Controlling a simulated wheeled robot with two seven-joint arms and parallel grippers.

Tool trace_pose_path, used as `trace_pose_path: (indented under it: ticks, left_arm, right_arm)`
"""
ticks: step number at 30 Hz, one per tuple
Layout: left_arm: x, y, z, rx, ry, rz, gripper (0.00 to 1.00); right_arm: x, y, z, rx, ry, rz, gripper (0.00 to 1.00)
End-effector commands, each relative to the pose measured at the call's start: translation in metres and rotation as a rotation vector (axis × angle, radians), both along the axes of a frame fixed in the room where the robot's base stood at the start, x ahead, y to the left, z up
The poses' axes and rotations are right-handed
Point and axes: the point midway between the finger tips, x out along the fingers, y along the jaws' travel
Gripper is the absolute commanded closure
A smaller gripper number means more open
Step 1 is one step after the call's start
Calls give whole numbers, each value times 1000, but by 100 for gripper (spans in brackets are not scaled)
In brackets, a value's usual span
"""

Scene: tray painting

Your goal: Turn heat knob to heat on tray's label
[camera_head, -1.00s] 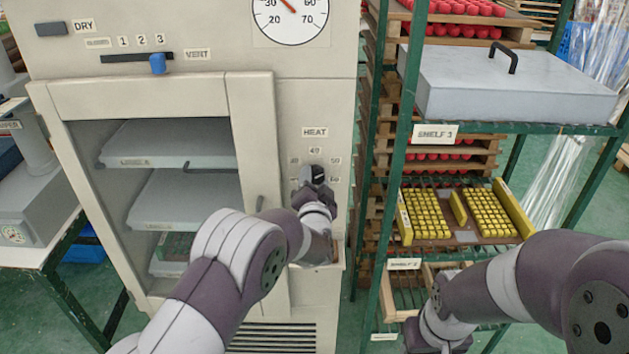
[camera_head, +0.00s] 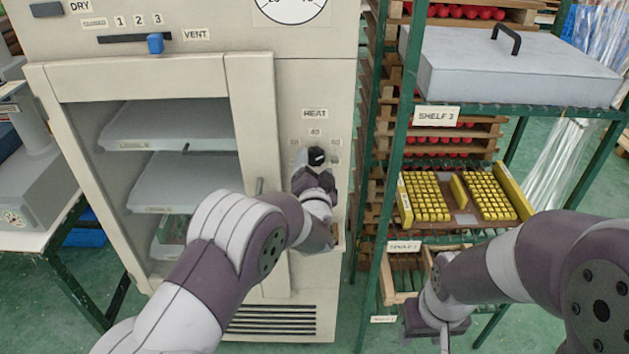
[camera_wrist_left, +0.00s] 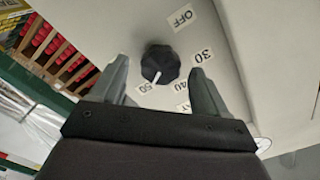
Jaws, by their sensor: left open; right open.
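The heat knob (camera_head: 316,156) is black, on the cabinet's front under the HEAT label (camera_head: 315,114). In the left wrist view the knob (camera_wrist_left: 160,63) shows a white pointer line towards the 50 label (camera_wrist_left: 146,86). The OFF, 30 and 40 labels stand around it. My left gripper (camera_head: 314,178) is open just in front of the knob, its fingers either side and apart from it. My right gripper (camera_head: 440,328) is low at the right, away from the cabinet. Grey trays (camera_head: 175,180) sit behind the cabinet's door; their label text is too small to read.
A green shelf rack (camera_head: 395,170) stands close at the right, with a lidded grey tray (camera_head: 515,70) on top and yellow pieces (camera_head: 460,195) below. A table stands at the left.

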Motion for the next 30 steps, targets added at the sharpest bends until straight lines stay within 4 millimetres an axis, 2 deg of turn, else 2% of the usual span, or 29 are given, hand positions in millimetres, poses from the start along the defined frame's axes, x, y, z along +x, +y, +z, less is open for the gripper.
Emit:
trace_pose_path:
  ticks: [9, 13, 18, 30]
  left_arm:
    - [-82, -1, -3, 1, 0, -3, 25]
    - [-104, 0, -2, 1, 1, -2, 25]
    - [-113, 0, -1, 0, 1, -1, 25]
    - [-113, 0, -1, -15, 3, 0, 25]
  right_arm:
    - [0, 0, -19, 0, 0, 0, 51]
    - [0, 0, -22, 0, 0, 0, 51]
    - [0, 0, -23, 0, 0, 0, 51]
    - [0, 0, -22, 0, 0, 0, 51]
